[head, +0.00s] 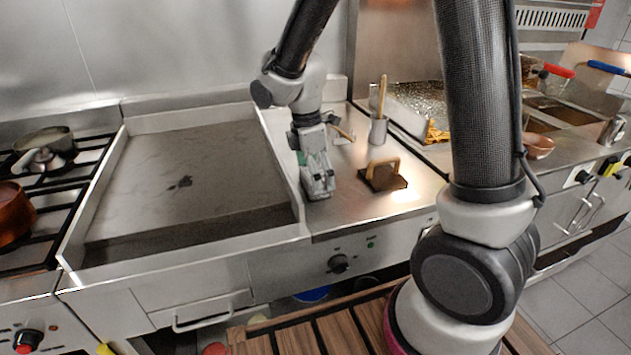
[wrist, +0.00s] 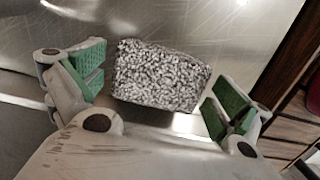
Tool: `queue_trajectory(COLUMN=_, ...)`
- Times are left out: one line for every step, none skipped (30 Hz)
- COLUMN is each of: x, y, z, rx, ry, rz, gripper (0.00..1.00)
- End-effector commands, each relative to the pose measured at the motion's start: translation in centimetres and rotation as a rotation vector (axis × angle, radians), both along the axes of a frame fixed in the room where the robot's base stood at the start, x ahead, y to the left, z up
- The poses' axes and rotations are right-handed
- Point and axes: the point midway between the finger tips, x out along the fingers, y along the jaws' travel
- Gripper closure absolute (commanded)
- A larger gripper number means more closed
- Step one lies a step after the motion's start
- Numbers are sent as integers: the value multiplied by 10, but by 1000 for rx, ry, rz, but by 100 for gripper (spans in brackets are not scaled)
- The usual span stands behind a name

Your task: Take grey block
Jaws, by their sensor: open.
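The grey block (wrist: 160,75) is a speckled grey and white rectangular piece on the steel counter in the wrist view. It lies between the two green-padded fingers of my gripper (wrist: 160,93), with gaps to both pads, the right one narrower. The fingers are open and not closed on it. In the head view my gripper (head: 318,188) is low over the counter strip just right of the griddle. The block cannot be made out there, as the gripper hides it.
The griddle (head: 190,240) with its raised steel rim is left of my gripper. To the right are a brown press with a wooden handle (head: 383,176) and a metal pot holding a wooden utensil (head: 378,130). The counter's front edge (head: 375,222) is close.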

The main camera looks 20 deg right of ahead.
Motion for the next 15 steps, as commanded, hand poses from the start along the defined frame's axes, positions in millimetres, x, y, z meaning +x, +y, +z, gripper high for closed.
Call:
queue_trajectory(x=0, y=-1, z=-5, rx=0, ry=1, rz=0, gripper=0)
queue_trajectory(x=0, y=-1, z=-7, rx=0, ry=1, rz=0, gripper=0)
queue_trajectory(x=0, y=-1, z=-9, rx=0, ry=1, rz=0, gripper=0)
queue_trajectory(x=0, y=-1, z=-10, rx=0, ry=0, rz=0, gripper=0)
queue_trajectory(x=0, y=-1, z=-10, rx=0, ry=-1, rz=0, gripper=0)
queue_trajectory(x=0, y=-1, z=-10, rx=0, ry=-1, rz=0, gripper=0)
queue_trajectory(x=0, y=-1, z=-10, rx=0, ry=-1, rz=0, gripper=0)
queue_trajectory(x=0, y=-1, z=-10, rx=0, ry=-1, rz=0, gripper=0)
queue_trajectory(x=0, y=-1, z=-10, rx=0, ry=-1, rz=0, gripper=0)
queue_trajectory(x=0, y=-1, z=-10, rx=0, ry=-1, rz=0, gripper=2)
queue_trajectory(x=0, y=-1, z=-10, rx=0, ry=-1, rz=0, gripper=7)
queue_trajectory(x=0, y=-1, z=-10, rx=0, ry=-1, rz=0, gripper=15)
queue_trajectory(x=0, y=-1, z=-10, rx=0, ry=-1, rz=0, gripper=20)
queue_trajectory(x=0, y=-1, z=-10, rx=0, ry=-1, rz=0, gripper=26)
queue_trajectory(x=0, y=-1, z=-10, rx=0, ry=-1, rz=0, gripper=33)
